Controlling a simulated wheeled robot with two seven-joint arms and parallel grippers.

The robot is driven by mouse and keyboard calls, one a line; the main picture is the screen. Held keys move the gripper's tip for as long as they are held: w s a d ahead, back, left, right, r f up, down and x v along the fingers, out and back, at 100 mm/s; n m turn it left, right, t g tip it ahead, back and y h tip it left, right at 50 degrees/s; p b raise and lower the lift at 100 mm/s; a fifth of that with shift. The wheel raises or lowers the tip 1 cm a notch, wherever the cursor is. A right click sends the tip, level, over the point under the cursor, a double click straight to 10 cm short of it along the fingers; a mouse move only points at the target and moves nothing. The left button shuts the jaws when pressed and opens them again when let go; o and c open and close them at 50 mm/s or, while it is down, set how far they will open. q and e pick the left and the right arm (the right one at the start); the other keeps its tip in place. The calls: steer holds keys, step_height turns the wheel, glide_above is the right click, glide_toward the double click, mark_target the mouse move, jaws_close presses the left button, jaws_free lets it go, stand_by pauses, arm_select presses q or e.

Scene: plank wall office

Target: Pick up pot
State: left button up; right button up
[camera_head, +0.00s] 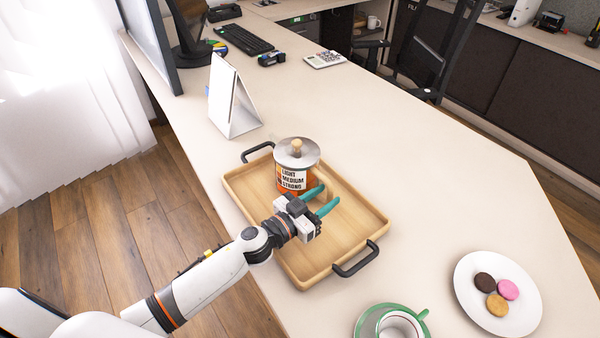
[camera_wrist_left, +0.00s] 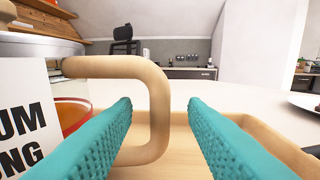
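The pot (camera_head: 296,167) is a clear container with a steel lid, a wooden knob and a label reading "LIGHT MEDIUM STRONG". It stands upright on the wooden tray (camera_head: 376,222). In the left wrist view, the pot (camera_wrist_left: 25,110) is at the left edge, and its wooden handle (camera_wrist_left: 158,105) shows ahead between the fingers. My left gripper (camera_head: 322,200) is open, with teal fingers on the handle side of the pot. In the left wrist view, the open fingers (camera_wrist_left: 160,135) have a gap between them. The right gripper is not in view.
A green-rimmed cup (camera_head: 398,325) is at the front edge, near a white plate (camera_head: 468,300) with macarons. A white stand-up calendar (camera_head: 231,100) is behind the tray. A keyboard (camera_head: 244,40) and monitor (camera_head: 150,35) are at the back left.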

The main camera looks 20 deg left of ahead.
arm_select(q)
steer(key=x, duration=0.4)
steer(key=shift+w+d, duration=0.15)
jaws_close()
stand_by(1.0)
steer(key=shift+r, duration=0.15)
